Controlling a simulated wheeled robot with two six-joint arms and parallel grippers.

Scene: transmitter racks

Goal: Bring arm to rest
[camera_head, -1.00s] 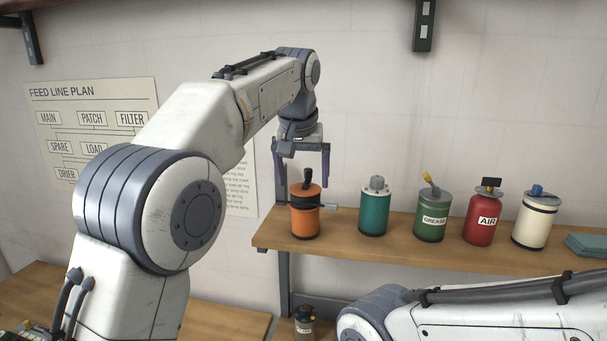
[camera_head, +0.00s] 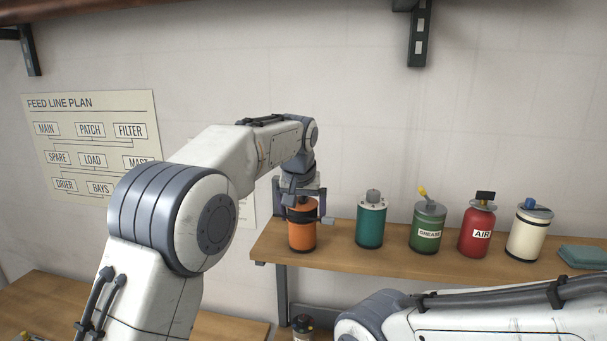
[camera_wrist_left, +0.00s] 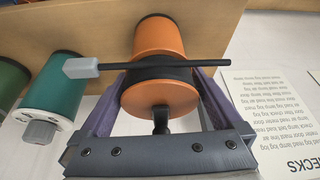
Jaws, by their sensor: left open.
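My left gripper (camera_head: 302,213) is open and points down over an orange canister (camera_head: 302,238) at the left end of the wooden shelf. In the left wrist view the gripper's two purple fingers (camera_wrist_left: 160,82) reach along either side of the orange canister (camera_wrist_left: 158,38), with a gap showing beside its upper part. A black band with a rod and grey end (camera_wrist_left: 82,68) crosses the canister. Whether the fingers touch anything is not clear. My right arm crosses the lower right of the head view; its gripper is out of frame.
On the shelf (camera_head: 400,256), right of the orange canister, stand a teal canister (camera_head: 370,222), a green grease canister (camera_head: 428,228), a red air canister (camera_head: 476,232) and a cream canister (camera_head: 529,234). A folded teal cloth (camera_head: 582,256) lies at far right. A dark canister (camera_head: 303,328) is below.

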